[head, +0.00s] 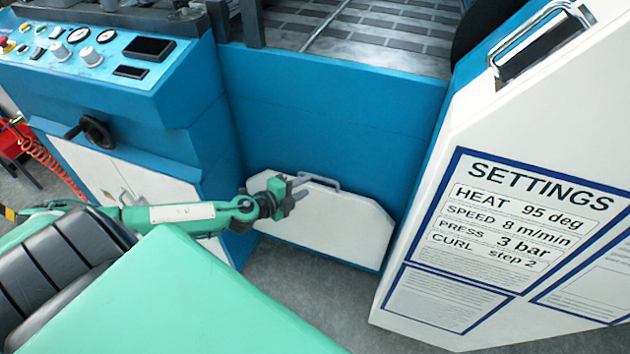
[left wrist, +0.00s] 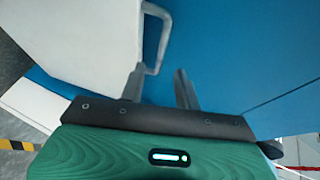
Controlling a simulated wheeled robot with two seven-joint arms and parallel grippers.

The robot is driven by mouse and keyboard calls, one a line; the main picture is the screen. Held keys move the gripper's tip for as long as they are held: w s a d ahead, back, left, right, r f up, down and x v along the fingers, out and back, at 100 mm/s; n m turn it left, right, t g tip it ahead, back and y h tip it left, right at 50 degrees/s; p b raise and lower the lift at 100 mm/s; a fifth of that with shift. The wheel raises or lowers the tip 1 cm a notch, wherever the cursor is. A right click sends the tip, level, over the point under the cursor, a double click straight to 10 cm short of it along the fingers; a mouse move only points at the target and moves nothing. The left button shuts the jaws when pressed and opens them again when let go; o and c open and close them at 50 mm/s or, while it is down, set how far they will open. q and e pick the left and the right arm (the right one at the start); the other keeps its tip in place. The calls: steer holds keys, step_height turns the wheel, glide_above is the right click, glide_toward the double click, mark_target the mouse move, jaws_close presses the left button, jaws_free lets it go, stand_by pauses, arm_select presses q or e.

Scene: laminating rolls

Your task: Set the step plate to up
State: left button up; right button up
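The step plate (head: 335,224) is a white panel with cut top corners, low on the blue machine front. It stands upright or nearly so; I cannot tell its exact tilt. Its grey bar handle (head: 325,181) is on the upper edge. My left gripper (head: 301,187) is at the handle's left part, with fingers apart. In the left wrist view, the plate (left wrist: 85,45) is at upper left. The handle (left wrist: 164,40) reaches down to the space between the tips of my open left gripper (left wrist: 159,72); contact is unclear. My right gripper is not in view.
A control panel with dials (head: 85,45) and a black handwheel (head: 93,130) stand at left. A white cabinet with a settings sign (head: 515,235) stands close on the right. Grey floor (head: 300,275) shows below the plate.

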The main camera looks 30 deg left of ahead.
arm_select(q)
steer(key=shift+x, duration=2.8)
jaws_close()
